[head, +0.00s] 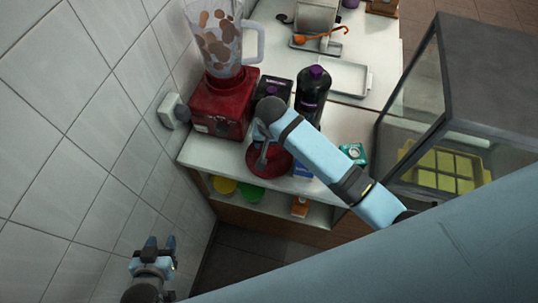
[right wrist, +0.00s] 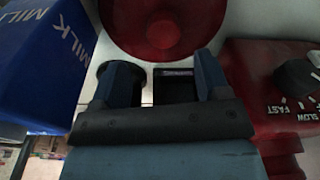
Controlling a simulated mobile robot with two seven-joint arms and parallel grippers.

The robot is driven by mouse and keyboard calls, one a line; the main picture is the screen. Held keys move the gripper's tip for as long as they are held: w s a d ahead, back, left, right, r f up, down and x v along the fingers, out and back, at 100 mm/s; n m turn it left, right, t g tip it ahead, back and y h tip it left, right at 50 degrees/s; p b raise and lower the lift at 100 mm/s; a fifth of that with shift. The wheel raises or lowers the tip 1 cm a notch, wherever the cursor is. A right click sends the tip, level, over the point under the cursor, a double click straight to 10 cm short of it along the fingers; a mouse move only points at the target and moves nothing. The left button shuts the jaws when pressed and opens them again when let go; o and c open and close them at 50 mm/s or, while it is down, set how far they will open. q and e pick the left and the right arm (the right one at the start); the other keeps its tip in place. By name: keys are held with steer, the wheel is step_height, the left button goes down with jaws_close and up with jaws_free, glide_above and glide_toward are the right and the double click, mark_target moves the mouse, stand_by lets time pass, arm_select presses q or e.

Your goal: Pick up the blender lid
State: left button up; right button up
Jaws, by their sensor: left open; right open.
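The blender lid (head: 282,163) is a round red disc lying on the white counter in front of the blender, partly hidden by my right gripper in the head view. In the right wrist view the lid (right wrist: 126,30) shows at the top with a round knob in its middle. My right gripper (head: 262,152) is over the lid. My left gripper (head: 159,243) is open and empty at the lower left, near the tiled wall, well away from the lid.
The red blender base (head: 218,108) with its filled jug (head: 216,40) stands behind the lid. A dark bottle (head: 312,92) stands behind my right arm. A blue milk carton (right wrist: 45,60) is close to the right gripper. A glass case (head: 410,110) stands at the right.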

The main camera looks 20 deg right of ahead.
mark_target(269, 152)
steer(key=f, duration=0.2)
steer(key=f+p, duration=0.1)
steer(key=f, duration=0.1)
steer(key=shift+s+a+f, duration=0.1)
steer(key=shift+s+a, duration=0.05)
steer(key=shift+a, duration=0.2)
steer(key=shift+f, duration=0.5)
steer(key=c, duration=1)
